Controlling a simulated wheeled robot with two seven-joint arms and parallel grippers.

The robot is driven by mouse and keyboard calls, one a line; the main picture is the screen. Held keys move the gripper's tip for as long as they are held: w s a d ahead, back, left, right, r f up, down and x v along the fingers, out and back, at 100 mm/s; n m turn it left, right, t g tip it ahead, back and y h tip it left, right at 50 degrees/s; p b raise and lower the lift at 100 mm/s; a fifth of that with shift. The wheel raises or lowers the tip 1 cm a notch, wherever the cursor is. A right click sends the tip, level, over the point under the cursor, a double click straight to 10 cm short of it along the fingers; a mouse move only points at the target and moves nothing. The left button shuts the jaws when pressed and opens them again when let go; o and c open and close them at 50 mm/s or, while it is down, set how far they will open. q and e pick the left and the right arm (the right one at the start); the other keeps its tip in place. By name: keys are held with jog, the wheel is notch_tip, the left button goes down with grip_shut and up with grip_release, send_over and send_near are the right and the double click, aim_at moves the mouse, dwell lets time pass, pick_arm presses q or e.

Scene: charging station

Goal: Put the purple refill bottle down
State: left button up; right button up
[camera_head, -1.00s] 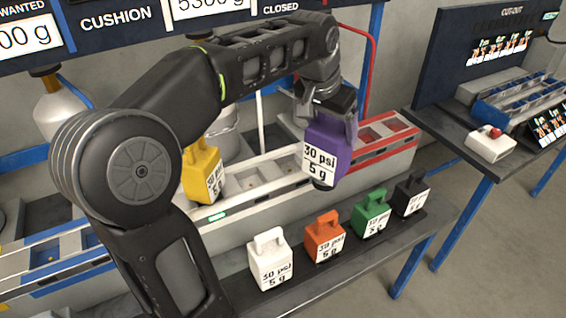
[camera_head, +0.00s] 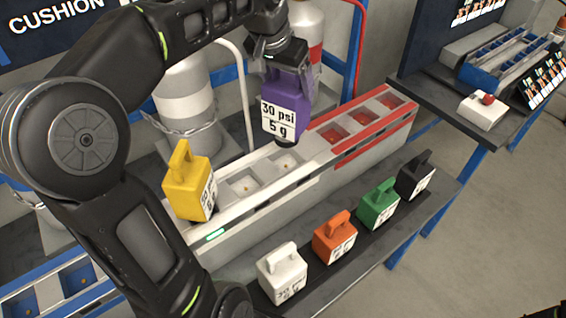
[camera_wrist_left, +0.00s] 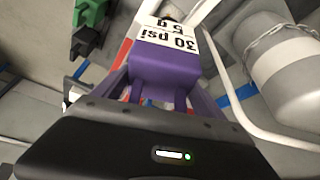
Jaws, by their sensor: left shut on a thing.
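The purple refill bottle (camera_head: 284,112) carries a white label reading 30 psi, 5 g. My left gripper (camera_head: 277,62) is shut on its handle from above. The bottle's lower end is over the white section of the charging station (camera_head: 262,186), close to its square sockets; I cannot tell whether it touches. The purple bottle also fills the middle of the left wrist view (camera_wrist_left: 165,62), with its label at the top.
A yellow bottle (camera_head: 187,186) stands on the station's left part. White (camera_head: 281,272), orange (camera_head: 335,240), green (camera_head: 378,205) and black (camera_head: 413,177) bottles line the front shelf. Red sockets (camera_head: 362,117) lie to the right. A grey cylinder (camera_head: 186,105) stands behind.

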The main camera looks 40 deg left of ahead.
aim_at(278, 96)
pick_arm(q)
jog(key=shift+w+f, duration=0.1)
jog(key=shift+f, duration=2.9)
jog(key=shift+f+p, duration=0.4)
jog(key=shift+f, duration=1.45)
jog(key=shift+f, duration=0.2)
jog(key=o, duration=2)
jog(key=b+v, duration=0.1)
jog(key=v, duration=1.1)
jog(key=shift+r, duration=0.1)
